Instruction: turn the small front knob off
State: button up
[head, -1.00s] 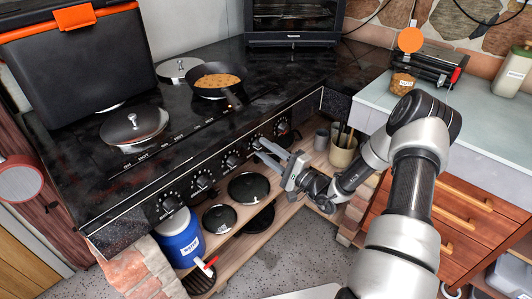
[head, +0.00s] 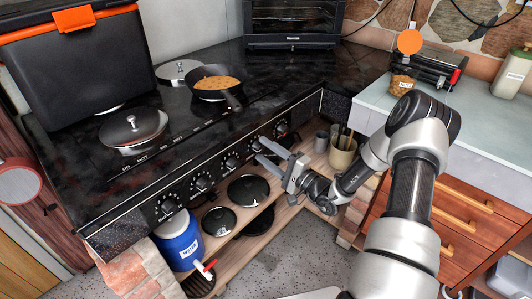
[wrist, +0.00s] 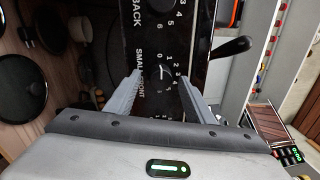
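The black stove has a row of dark knobs with white dial marks along its front panel. The small front knob (wrist: 163,73), beside the lettering "SMALL FRONT", sits between my fingers in the wrist view. Its exact pointer setting is too small to read. My gripper (wrist: 159,80) is open, with one finger on each side of this knob and no clear contact visible. In the head view my gripper (head: 259,148) reaches the front panel from the right, and its fingers partly hide the knob there.
Neighbouring knobs (head: 231,162) sit close along the panel. A skillet (head: 213,82) with food and a lidded pan (head: 133,127) stand on the stovetop. Below, a shelf holds dark pans (head: 248,189) and a blue jug (head: 179,241). A utensil pot (head: 342,154) stands near my wrist.

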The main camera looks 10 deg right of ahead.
jog(key=p+v, duration=0.1)
jog(key=v, duration=1.6)
jog(key=shift+d, duration=0.15)
jog(key=shift+s, duration=0.15)
